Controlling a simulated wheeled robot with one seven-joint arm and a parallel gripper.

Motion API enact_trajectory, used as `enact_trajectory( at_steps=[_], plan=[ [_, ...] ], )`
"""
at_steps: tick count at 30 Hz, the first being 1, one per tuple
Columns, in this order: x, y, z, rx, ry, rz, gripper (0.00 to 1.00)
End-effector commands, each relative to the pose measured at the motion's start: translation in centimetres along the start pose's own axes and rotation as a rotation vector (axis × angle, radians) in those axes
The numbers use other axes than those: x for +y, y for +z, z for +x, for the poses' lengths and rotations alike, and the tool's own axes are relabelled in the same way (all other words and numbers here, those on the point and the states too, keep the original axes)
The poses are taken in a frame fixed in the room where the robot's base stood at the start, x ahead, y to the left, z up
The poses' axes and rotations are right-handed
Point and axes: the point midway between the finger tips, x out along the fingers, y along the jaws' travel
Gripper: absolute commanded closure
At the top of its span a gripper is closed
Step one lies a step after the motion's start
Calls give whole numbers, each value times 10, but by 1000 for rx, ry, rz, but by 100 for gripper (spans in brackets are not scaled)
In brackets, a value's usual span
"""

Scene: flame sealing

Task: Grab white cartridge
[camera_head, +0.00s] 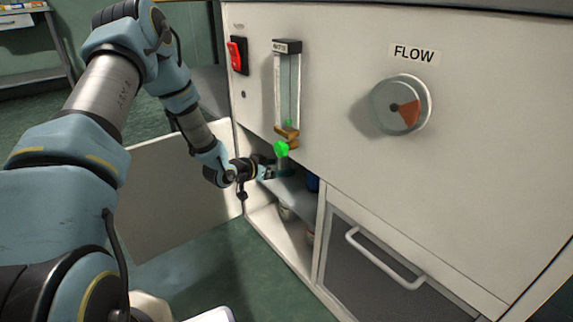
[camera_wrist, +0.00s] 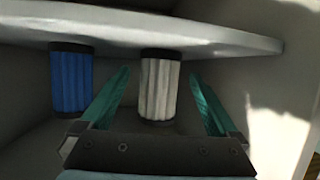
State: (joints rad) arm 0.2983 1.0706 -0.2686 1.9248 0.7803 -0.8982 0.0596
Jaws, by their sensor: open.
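The white cartridge (camera_wrist: 160,88), ribbed with dark end caps, is in the middle of the wrist view. It meets the pale shelf (camera_wrist: 215,40), which crosses the top of that picture. My gripper (camera_wrist: 160,76) is open, with one teal finger on each side of the cartridge in the picture. A gap shows on both sides; I cannot tell how deep the cartridge sits between the fingers. In the head view my gripper (camera_head: 268,172) reaches into the open cabinet, and the white cartridge cannot be made out there.
The open door (camera_head: 170,190) stands beside my arm. A flow tube (camera_head: 287,90), red switch (camera_head: 237,55) and dial (camera_head: 400,105) are on the front panel.

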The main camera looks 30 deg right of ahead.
Motion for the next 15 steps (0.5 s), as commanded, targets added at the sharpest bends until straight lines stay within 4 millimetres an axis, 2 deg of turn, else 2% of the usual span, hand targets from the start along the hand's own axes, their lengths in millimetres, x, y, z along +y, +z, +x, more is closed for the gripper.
enact_trajectory(
  at_steps=[5, 12, 15],
  plan=[
    [0, -4, 13, 2, 1, 2, 5],
    [0, -18, 49, 2, 1, 2, 5],
    [0, -18, 57, 1, -1, 0, 5]
  ],
)
